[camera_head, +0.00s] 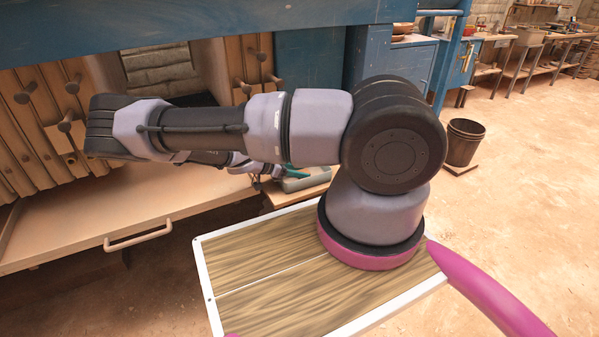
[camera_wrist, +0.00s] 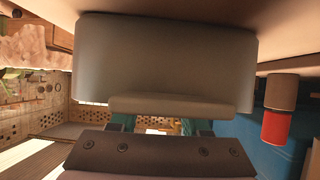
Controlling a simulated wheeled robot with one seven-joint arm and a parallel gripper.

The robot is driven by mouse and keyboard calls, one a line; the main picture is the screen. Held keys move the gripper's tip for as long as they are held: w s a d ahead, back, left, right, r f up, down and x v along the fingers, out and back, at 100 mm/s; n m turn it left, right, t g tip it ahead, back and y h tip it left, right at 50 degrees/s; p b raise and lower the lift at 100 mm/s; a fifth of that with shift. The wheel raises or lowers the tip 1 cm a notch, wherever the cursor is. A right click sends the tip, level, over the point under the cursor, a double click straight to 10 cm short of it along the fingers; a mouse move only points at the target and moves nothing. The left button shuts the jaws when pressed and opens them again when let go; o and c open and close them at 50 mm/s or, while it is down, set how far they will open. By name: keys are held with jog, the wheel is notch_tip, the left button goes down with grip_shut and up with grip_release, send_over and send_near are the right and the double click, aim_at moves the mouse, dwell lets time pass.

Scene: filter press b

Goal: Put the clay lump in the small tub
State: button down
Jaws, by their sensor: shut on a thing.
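My gripper (camera_wrist: 158,125) shows at the bottom of the wrist view, with teal fingers beyond its dark palm. I cannot tell whether the two touch. In the head view my gripper (camera_head: 287,171) is small and partly hidden by my arm, beside a low grey container (camera_head: 307,184) on a wooden stand. The lump cannot be made out there.
The blue press frame (camera_head: 200,25) crosses above my arm. Wooden press plates (camera_head: 30,120) and a wooden tray with a handle (camera_head: 138,238) are at the left. A dark bucket (camera_head: 463,143) stands at the right. A red-and-grey cylinder (camera_wrist: 278,110) is at the wrist view's right.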

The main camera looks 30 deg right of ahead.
jog(key=shift+c, duration=1.9)
grip_release()
